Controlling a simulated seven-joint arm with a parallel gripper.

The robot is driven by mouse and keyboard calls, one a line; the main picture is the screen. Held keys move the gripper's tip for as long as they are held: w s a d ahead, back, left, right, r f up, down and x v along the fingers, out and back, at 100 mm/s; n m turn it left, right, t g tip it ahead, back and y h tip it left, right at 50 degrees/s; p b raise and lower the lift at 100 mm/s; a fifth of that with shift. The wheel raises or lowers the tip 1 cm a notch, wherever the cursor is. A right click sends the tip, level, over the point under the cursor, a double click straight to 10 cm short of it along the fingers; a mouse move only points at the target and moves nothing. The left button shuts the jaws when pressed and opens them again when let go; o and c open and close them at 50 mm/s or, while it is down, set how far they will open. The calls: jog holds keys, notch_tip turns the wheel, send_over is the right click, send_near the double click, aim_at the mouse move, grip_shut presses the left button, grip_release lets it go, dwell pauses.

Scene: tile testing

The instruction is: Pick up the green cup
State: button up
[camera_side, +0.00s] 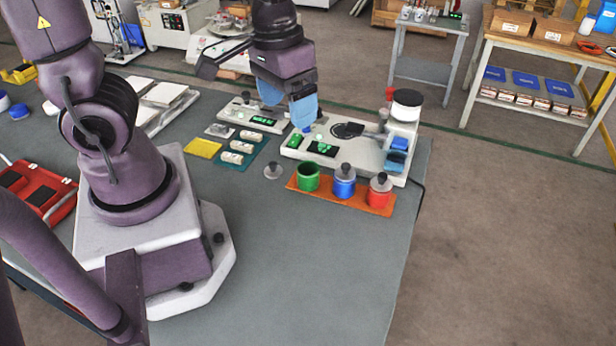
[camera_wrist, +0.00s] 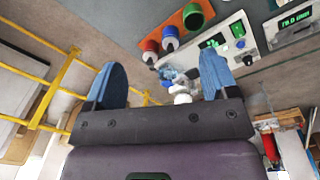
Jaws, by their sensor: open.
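The green cup (camera_side: 308,178) stands upright and open-topped at the left end of an orange tray (camera_side: 331,197). A grey knobbed lid (camera_side: 273,170) lies on the table just left of it. The green cup also shows in the wrist view (camera_wrist: 194,17), near the top. My gripper (camera_side: 302,118) has blue fingers and is above the white test machine, behind and higher than the cup. In the wrist view its two fingers (camera_wrist: 158,85) are spread apart with nothing held between them.
A blue cup (camera_side: 344,183) and a red cup (camera_side: 379,192), both with knobbed lids, share the tray. The white machine (camera_side: 372,160) with a raised right end stands directly behind. Yellow and teal pads (camera_side: 203,148) lie left. The table front is clear.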

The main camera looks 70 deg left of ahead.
aim_at(308, 174)
jog(key=w+a+f+n, duration=0.2)
jog(key=f+n, duration=0.1)
jog(key=f, duration=0.4)
jog(key=w+a+f+n+y, duration=0.1)
jog(key=w+a+f+n, duration=0.1)
jog(key=f, duration=0.6)
jog(key=w+a+f+n, duration=0.2)
jog(key=a+f+n, duration=0.1)
jog(key=f, duration=0.5)
jog(key=shift+w+f+n+y, duration=0.2)
jog(key=shift+n+y, duration=0.1)
jog(key=shift+y, duration=0.1)
jog(key=c, duration=1.1)
jog(key=shift+r, duration=0.1)
